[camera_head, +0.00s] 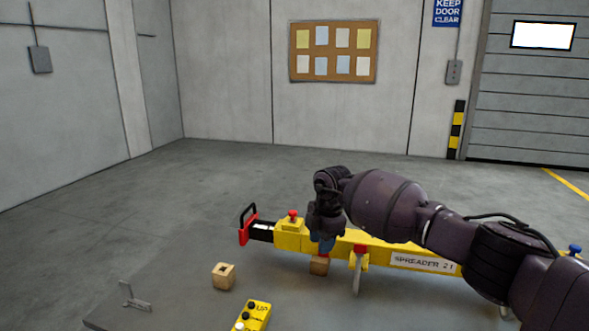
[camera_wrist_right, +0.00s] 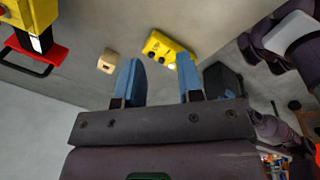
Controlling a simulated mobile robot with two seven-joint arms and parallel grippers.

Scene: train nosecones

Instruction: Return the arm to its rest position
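My right arm comes in from the right in the camera_head view. It is bent and reaches across the yellow spreader beam (camera_head: 425,262). My right gripper (camera_head: 324,246) points down at the beam, with its blue fingers partly hidden. In the right wrist view the two blue fingers (camera_wrist_right: 160,72) stand apart with nothing held between them. A wooden block (camera_head: 318,265) shows just below the fingers in the camera_head view; whether they touch it cannot be told. My left gripper cannot be made out in either view.
Another wooden block (camera_head: 223,276) and a yellow control box (camera_head: 251,316) sit on the grey surface in front of the beam. A metal bracket (camera_head: 132,297) stands at its left. The beam has a red end handle (camera_head: 247,226). Floor beyond is clear.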

